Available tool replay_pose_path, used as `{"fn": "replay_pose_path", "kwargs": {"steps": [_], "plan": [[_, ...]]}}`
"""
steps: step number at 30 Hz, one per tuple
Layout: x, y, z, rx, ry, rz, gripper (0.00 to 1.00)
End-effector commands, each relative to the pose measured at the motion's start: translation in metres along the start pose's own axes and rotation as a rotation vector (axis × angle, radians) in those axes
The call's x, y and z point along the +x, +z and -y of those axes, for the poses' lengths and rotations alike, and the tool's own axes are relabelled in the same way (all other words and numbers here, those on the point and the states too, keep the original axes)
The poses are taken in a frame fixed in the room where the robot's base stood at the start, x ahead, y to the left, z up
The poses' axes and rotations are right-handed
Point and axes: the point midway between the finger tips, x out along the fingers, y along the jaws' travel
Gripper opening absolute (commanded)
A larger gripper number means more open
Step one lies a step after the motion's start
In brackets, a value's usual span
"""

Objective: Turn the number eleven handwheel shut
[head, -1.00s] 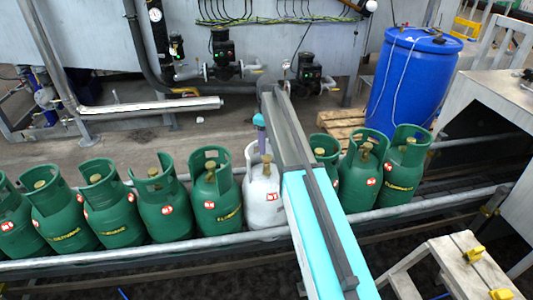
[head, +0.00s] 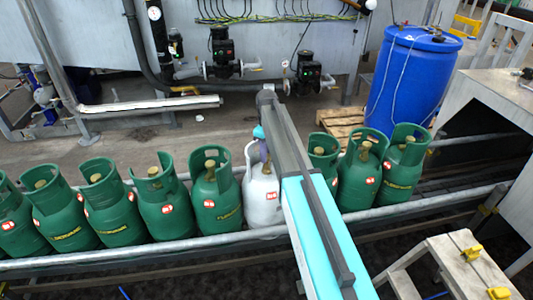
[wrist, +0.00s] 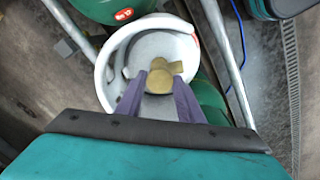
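A white cylinder (head: 262,194) stands in the row, with a red and white label too small to read surely. In the wrist view its round white collar (wrist: 104,62) surrounds a brass handwheel (wrist: 158,80). My gripper (wrist: 160,77) points down into this collar, with its two purple fingers apart on either side of the brass. Contact between fingers and brass cannot be told. In the head view my gripper (head: 263,153) is at the collar, and my arm hides part of the cylinder's right side.
Several green cylinders (head: 217,204) stand close on both sides in the same row. A metal rail (head: 150,247) runs along the front. A blue drum (head: 408,80) stands behind on the right, and a step stand (head: 455,262) is at front right.

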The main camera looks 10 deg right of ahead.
Motion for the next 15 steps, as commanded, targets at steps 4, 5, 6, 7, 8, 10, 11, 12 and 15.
{"fn": "replay_pose_path", "kwargs": {"steps": [4,5,6,7,8,10,11,12,15], "plan": [[-0.0002,-0.0003,0.0003,0.000,0.000,0.000,0.11],[-0.0002,-0.0003,0.0003,0.000,0.000,0.000,0.11],[-0.0002,-0.0004,0.0004,0.000,0.000,0.000,0.11],[-0.0003,-0.0004,0.0004,0.001,0.000,0.000,0.11],[-0.0003,-0.0004,0.0005,0.002,-0.001,0.000,0.11],[-0.0003,-0.0005,0.0006,0.007,-0.001,0.000,0.11],[-0.0004,-0.0006,0.0007,0.011,-0.001,0.000,0.11],[-0.0004,-0.0007,0.0007,0.017,-0.001,0.000,0.11],[-0.0005,-0.0009,0.0008,0.041,-0.001,0.000,0.11]]}}
